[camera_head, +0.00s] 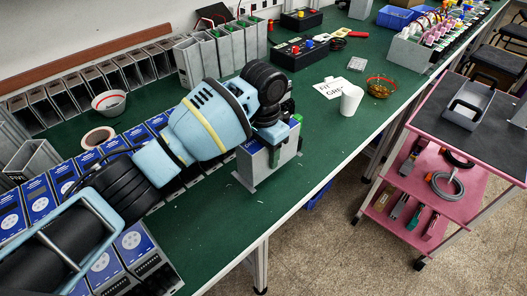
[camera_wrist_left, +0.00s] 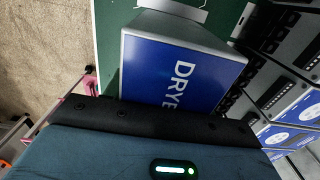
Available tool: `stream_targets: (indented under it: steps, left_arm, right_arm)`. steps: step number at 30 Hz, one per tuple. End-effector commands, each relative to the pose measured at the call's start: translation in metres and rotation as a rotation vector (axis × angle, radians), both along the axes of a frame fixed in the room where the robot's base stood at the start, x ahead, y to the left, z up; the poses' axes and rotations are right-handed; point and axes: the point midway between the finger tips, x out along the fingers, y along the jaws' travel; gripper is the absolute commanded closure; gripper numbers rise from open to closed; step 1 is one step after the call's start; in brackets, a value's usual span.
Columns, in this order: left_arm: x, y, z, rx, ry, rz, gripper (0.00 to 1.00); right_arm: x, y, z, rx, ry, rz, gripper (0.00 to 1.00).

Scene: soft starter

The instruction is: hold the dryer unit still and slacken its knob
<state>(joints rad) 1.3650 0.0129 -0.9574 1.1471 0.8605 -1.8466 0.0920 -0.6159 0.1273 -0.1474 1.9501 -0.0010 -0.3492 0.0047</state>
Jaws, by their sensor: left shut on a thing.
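The dryer unit (camera_head: 273,164) is a grey box with a blue face, upright on the green bench near its front edge. The fingertips are mostly hidden by my wrist. A small green part (camera_head: 294,121) shows at the unit's top right. I cannot make out the knob. My right gripper is not in view.
A row of blue-faced units (camera_head: 42,199) stands left of the dryer. Grey open boxes (camera_head: 70,95) line the bench's back. A white mug (camera_head: 350,100) and wire basket (camera_head: 380,88) stand to the right. A pink cart (camera_head: 448,190) stands on the floor.

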Motion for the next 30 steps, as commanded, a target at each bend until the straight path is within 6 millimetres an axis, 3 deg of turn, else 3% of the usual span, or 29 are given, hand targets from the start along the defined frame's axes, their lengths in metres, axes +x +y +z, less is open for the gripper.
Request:
stream_targets:
  steps: [30]
  left_arm:
    - [0.000,0.000,-0.029,-0.001,-0.001,0.000,0.85]
  right_arm:
    - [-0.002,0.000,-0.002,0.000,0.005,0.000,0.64]
